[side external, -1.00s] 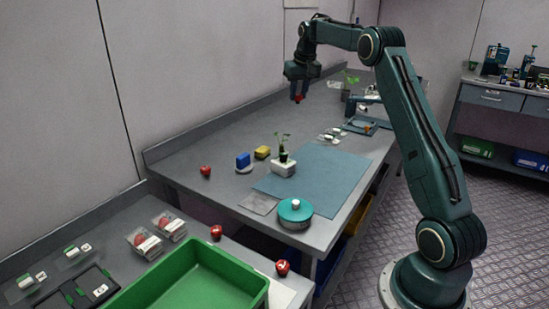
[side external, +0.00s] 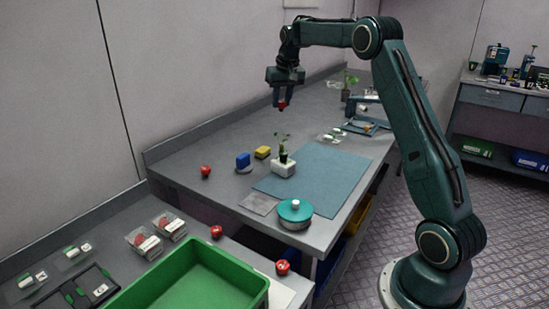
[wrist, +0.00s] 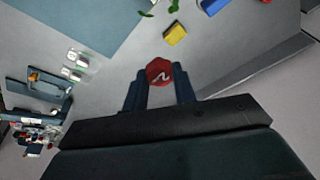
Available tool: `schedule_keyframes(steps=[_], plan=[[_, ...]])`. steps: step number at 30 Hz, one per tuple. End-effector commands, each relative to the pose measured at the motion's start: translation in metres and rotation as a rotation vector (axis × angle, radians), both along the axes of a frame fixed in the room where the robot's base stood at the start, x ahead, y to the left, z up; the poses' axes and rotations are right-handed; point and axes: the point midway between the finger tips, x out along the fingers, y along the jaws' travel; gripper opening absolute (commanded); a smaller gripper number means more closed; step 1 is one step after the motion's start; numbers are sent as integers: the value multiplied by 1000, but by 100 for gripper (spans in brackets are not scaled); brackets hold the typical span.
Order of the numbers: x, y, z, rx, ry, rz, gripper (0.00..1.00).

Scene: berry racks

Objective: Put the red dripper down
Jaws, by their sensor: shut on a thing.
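My gripper (side external: 282,101) is shut on the red dripper (side external: 282,106) and holds it in the air above the back part of the grey bench. In the wrist view, the red dripper (wrist: 159,71) sits between the two fingertips, with a white mark on its face. The fingers hide its sides. Clear bench surface lies below and around it.
A teal mat (side external: 318,172) and a round teal tin (side external: 295,211) are nearer. A green bin (side external: 262,296) is in front.

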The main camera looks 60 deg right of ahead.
Motion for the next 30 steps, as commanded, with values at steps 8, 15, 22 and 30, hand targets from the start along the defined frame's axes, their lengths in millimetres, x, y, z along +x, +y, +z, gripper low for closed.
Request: schedule_keyframes(steps=[8,15,22,30], plan=[[7,96,-13,18,1,12,6],[-6,173,-26,22,5,19,6],[-31,238,-40,19,8,30,6],[-75,300,-57,5,8,48,6]])
